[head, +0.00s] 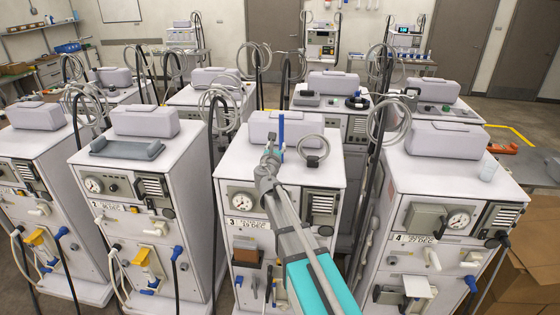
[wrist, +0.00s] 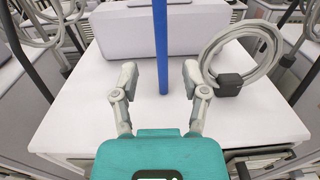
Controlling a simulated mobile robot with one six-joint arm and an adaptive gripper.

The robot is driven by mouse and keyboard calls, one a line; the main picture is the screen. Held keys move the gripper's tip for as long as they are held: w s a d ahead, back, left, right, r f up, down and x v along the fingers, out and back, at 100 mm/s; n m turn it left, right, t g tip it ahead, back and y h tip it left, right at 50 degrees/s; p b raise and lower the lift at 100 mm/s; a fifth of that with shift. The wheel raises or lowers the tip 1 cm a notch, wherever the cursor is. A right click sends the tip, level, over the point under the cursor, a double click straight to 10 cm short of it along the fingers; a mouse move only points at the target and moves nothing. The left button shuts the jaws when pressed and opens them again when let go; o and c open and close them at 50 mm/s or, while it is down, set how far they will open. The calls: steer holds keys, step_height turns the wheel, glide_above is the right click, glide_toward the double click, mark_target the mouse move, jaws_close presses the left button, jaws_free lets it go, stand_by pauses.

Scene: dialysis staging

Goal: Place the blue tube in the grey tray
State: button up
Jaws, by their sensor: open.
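The blue tube (head: 281,130) stands upright on top of the white machine in the middle. In the wrist view the blue tube (wrist: 161,45) rises between the two fingers, with a gap on each side. My gripper (head: 271,153) is open and low over that machine top; its fingers (wrist: 160,78) touch nothing that I can see. The grey tray (head: 126,148) lies on top of the machine to the left, in front of that machine's light grey box. It looks empty. The tray is not in the wrist view.
A coiled grey cable with a dark block (wrist: 229,84) lies right of the tube. A light grey box (wrist: 125,30) stands behind it. Dark poles with hoses rise between the machines.

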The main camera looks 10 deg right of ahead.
steer(key=shift+s+d, duration=0.1)
steer(key=s+d+f+m+g+h, duration=0.1)
steer(key=s+d+f+m+g, duration=0.45)
steer(key=s+m, duration=0.35)
steer(key=s+d+f+m+g+h, duration=0.1)
steer(key=s+d+f+m+g, duration=0.4)
steer(key=m, duration=0.6)
steer(key=s+a+f+m+g+y, duration=0.3)
steer(key=s+m, duration=0.3)
steer(key=s, duration=0.4)
steer(key=s+a+f+m+g+y, duration=0.3)
steer(key=s+a+f+m+y, duration=0.2)
steer(key=s, duration=0.5)
steer(key=shift+s+a+f+m+g, duration=0.2)
steer(key=shift+a+m+g, duration=0.15)
steer(key=shift+m, duration=0.25)
step_height(320, 180, down, 12)
steer(key=b, duration=1.2)
steer(key=shift+f, duration=0.2)
